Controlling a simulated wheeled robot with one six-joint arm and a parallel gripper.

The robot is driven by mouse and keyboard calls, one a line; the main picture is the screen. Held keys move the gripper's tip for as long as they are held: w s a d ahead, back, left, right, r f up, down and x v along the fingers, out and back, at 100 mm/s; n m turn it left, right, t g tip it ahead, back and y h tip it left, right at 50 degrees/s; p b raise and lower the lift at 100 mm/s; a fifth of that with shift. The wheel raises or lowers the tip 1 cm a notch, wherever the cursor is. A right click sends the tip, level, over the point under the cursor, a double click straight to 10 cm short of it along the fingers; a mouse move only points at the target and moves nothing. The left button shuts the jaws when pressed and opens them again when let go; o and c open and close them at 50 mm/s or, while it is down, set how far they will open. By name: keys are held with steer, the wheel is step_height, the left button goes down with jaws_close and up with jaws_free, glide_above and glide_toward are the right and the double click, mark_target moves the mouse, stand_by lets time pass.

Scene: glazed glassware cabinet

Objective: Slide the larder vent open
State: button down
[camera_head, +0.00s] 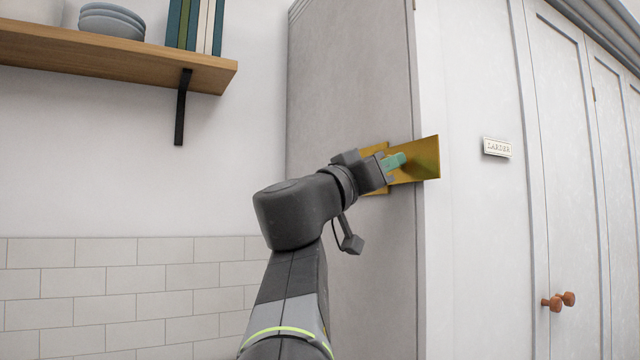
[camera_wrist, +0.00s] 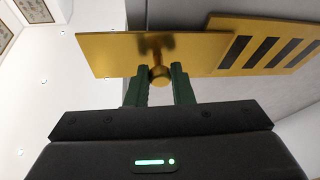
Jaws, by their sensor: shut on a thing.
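The larder vent is a brass plate on the side of the tall grey cabinet. Its brass slide (camera_head: 422,159) sticks out past the cabinet's front edge in the head view. In the wrist view the slide (camera_wrist: 108,55) lies to the left, and the slotted vent plate (camera_wrist: 280,47) shows several dark slots to the right. A round brass knob (camera_wrist: 160,75) stands on the slide. My gripper (camera_wrist: 160,82) is shut on the knob, with one green finger on each side. In the head view my gripper (camera_head: 396,161) hides the knob and part of the plate.
A wooden shelf (camera_head: 110,60) on a black bracket holds bowls (camera_head: 112,22) and books at upper left. The cabinet front has a LARDER label (camera_head: 497,147) and doors with wooden knobs (camera_head: 560,301).

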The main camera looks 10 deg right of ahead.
steer(key=shift+s+d+f, duration=0.1)
steer(key=shift+s, duration=0.05)
stand_by(0.3)
steer(key=c, duration=1.3)
jaws_free()
steer(key=shift+s, duration=0.2)
steer(key=shift+o, duration=0.2)
steer(key=b+v, duration=0.3)
steer(key=v, duration=1)
steer(key=shift+a, duration=0.3)
steer(key=shift+s, duration=0.1)
steer(key=p+x, duration=0.2)
steer(key=x, duration=1.1)
steer(key=shift+d+p, duration=0.25)
steer(key=shift+p, duration=0.15)
